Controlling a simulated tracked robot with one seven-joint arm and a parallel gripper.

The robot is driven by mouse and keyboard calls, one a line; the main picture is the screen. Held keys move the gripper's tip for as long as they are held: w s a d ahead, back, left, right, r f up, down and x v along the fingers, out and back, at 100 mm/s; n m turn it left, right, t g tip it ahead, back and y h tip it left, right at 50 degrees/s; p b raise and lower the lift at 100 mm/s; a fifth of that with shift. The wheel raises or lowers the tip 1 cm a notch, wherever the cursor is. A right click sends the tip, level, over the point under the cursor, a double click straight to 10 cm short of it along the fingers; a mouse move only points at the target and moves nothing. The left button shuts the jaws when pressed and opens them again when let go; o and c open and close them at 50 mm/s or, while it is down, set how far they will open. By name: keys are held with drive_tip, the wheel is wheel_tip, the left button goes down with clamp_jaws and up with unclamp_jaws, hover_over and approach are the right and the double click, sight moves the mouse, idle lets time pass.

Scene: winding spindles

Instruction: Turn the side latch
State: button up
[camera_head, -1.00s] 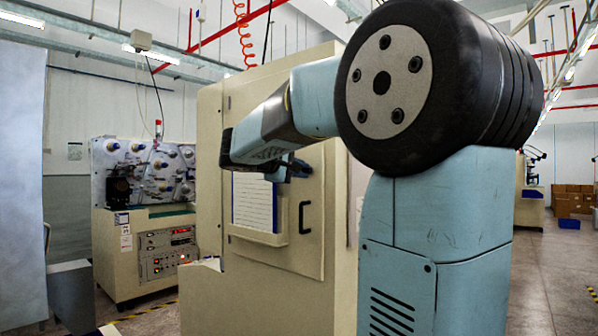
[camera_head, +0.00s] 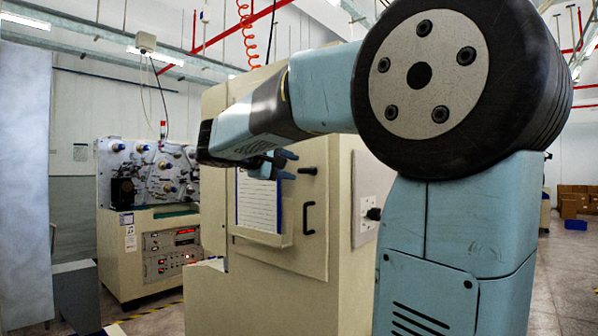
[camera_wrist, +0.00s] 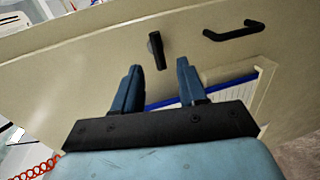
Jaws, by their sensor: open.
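A small black latch (camera_head: 307,171) is on the beige door of the cabinet, above a black pull handle (camera_head: 308,218). In the wrist view the latch (camera_wrist: 157,50) stands slightly aslant, just beyond the fingertips and between their lines. My gripper (camera_head: 287,165) is open, with nothing between its blue fingers. In the head view it is left of the latch and apart from it; in the wrist view the open fingers (camera_wrist: 160,66) point toward the door. A second dark knob (camera_head: 374,213) is on a pale panel on the cabinet's right-hand face.
A paper sheet (camera_head: 257,203) in a holder hangs on the door below my gripper. The pull handle (camera_wrist: 234,31) is right of the latch in the wrist view. A winding machine (camera_head: 150,170) stands behind at left. Floor shows at far right.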

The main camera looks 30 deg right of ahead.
drive_tip(key=v, duration=0.7)
drive_tip(key=shift+a, duration=0.15)
drive_tip(key=shift+s+f, duration=0.1)
drive_tip(key=s+a+f+m+y, duration=0.2)
drive_tip(key=s+a+f+y, duration=0.1)
drive_tip(key=s+f+y, duration=0.4)
drive_tip(key=s+a+f+m+y, duration=0.1)
drive_tip(key=s+f+y, duration=0.6)
drive_tip(key=s+f, duration=0.7)
wheel_tip(320, 180, down, 8)
drive_tip(key=shift+a+m+y, duration=0.4)
drive_tip(key=shift+a, duration=0.5)
drive_tip(key=shift+c, duration=0.3)
